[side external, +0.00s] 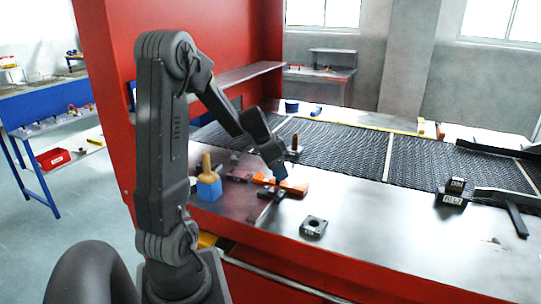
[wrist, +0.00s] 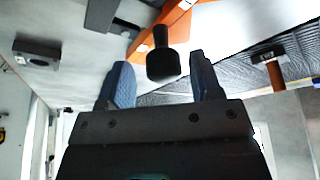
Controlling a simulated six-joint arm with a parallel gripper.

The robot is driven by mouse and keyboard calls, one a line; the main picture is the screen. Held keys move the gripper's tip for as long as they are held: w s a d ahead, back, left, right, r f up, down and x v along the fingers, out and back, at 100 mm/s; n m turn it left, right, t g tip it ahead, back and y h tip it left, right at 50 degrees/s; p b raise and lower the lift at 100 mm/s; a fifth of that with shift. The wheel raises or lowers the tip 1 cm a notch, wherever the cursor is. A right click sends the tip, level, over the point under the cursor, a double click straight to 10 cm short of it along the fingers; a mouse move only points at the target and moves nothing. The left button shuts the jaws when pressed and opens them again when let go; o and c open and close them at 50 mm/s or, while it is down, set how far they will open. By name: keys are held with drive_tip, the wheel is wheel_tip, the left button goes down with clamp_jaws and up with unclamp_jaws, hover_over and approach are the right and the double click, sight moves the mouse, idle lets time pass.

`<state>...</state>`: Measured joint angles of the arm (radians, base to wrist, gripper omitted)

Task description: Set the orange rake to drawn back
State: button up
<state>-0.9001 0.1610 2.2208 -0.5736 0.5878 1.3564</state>
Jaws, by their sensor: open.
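The orange rake (side external: 293,187) lies on the metal table at the near edge of the mesh belt, below my gripper. It also shows at the top of the wrist view (wrist: 171,30) as an orange bar. A black knob (wrist: 163,62) stands by the bar, and its rounded end sits between my fingers. My gripper (wrist: 162,78) is open, with a blue-grey finger on each side of the knob and visible gaps. In the side view my gripper (side external: 279,174) is right over the rake and hides part of it; the knob cannot be made out there.
A blue block with a wooden handle (side external: 208,188) stands left of the rake. A dark block with a hole (side external: 313,227) lies in front. A brown-handled tool (side external: 294,146) stands behind, near the mesh belt (side external: 345,150). Dark blocks (side external: 454,191) sit at the right; the table between is clear.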

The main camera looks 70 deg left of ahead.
drive_tip(key=v, duration=1.3)
drive_tip(key=shift+s, duration=0.15)
drive_tip(key=w+d, duration=0.2)
drive_tip(key=d, duration=1.3)
drive_tip(key=s+d+t, duration=0.1)
drive_tip(key=s+d, duration=0.6)
drive_tip(key=d, duration=0.7)
drive_tip(key=shift+s+f, duration=0.2)
drive_tip(key=shift+f, duration=0.15)
